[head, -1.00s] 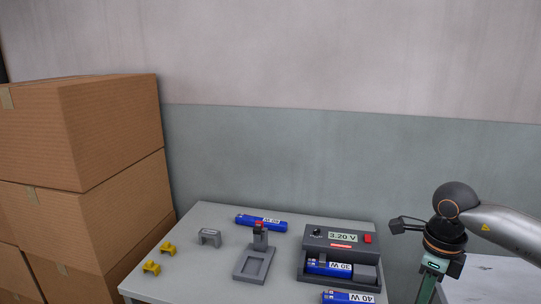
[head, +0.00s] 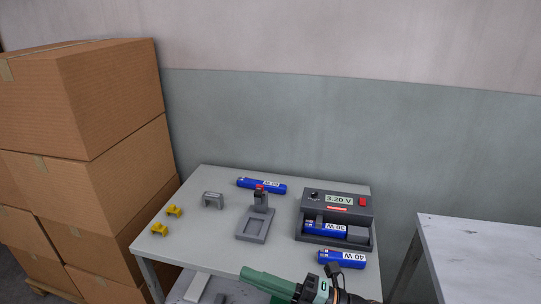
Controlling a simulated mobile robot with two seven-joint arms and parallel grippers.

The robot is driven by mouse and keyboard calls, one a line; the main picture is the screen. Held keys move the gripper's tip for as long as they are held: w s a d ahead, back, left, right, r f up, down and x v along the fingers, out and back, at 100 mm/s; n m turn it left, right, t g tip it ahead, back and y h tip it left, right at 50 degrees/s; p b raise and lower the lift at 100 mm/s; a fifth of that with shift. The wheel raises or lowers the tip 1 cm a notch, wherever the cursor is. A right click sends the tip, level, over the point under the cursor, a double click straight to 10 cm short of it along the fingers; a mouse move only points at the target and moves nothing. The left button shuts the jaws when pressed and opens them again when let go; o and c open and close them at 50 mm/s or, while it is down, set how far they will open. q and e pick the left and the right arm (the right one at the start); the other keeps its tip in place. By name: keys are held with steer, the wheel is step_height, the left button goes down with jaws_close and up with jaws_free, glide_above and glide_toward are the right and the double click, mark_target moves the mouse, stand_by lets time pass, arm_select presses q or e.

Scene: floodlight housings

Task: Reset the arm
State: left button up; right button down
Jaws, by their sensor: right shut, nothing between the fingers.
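My right gripper (head: 247,272) is at the bottom of the head view, a green tool pointing left. It is shut with nothing held, in front of the table's near edge and apart from the objects on the table. The rest of my right arm is mostly cut off by the bottom edge. My left gripper is not in view.
The grey table (head: 205,245) bears a tester (head: 346,212) reading 3.20 V with a blue 30 W cell (head: 318,229) in it, a blue 40 W cell (head: 340,259), another blue cell (head: 250,183), a grey stand (head: 253,226), a grey bracket (head: 213,199) and yellow clips (head: 159,229). Boxes (head: 85,95) stand left; a bare table (head: 490,255) right.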

steer(key=d+f+m+t+h+p, duration=0.2)
steer(key=d+f+m+t+h, duration=0.9)
steer(key=m, duration=1.1)
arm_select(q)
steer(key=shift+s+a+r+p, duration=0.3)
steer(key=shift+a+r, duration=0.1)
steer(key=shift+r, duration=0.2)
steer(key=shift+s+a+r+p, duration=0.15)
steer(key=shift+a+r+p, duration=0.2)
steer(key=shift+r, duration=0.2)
arm_select(e)
steer(key=s+d+f+m+g+h, duration=0.3)
steer(key=s+d+f, duration=0.1)
steer(key=s+f, duration=0.2)
steer(key=s+d+f+m+g+h, duration=0.3)
steer(key=s+d+f+m+g, duration=0.1)
steer(key=s+f, duration=0.3)
step_height(320, 180, down, 3)
steer(key=shift+s+d+r+h, duration=0.2)
steer(key=shift+s+h, duration=0.1)
